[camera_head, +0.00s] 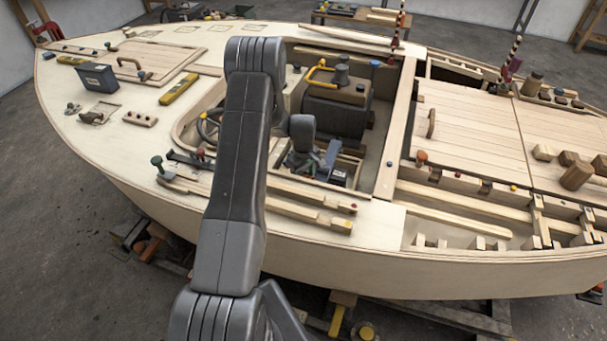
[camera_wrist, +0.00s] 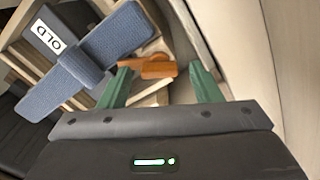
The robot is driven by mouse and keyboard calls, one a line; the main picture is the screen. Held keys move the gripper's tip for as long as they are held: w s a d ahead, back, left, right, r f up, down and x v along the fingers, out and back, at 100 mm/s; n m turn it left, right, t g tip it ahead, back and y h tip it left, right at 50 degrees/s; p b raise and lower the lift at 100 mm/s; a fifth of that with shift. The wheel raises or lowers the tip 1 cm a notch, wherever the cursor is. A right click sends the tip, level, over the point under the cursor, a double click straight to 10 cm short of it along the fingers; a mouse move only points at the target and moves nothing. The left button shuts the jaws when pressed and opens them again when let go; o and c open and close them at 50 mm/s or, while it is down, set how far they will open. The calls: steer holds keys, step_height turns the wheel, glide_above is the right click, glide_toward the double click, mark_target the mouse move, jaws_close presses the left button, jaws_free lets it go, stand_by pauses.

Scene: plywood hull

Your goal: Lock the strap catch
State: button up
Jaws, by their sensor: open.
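A dark box with a white "OLD" label (camera_wrist: 46,36) sits in a wooden frame at the upper left of the wrist view. A wide blue strap (camera_wrist: 115,38) with a raised blue band across its middle lies over it. An orange-brown catch (camera_wrist: 152,67), apparently the strap catch, is just beyond the strap's right side. My gripper (camera_wrist: 160,72) has its green fingers apart, with the catch showing between and beyond them. I cannot tell whether they touch it. In the head view my arm reaches into the hull's cockpit opening, and the catch cannot be made out.
A pale hull wall stands close to the right of my fingers in the wrist view. In the head view a dark engine-like block (camera_head: 337,108) with a yellow handle (camera_head: 318,72) stands behind the gripper. A steering wheel (camera_head: 209,125) is to the left. Wooden rails (camera_head: 300,205) edge the opening in front.

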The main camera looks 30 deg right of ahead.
steer(key=shift+c, duration=0.2)
steer(key=c, duration=1)
steer(key=shift+o, duration=0.2)
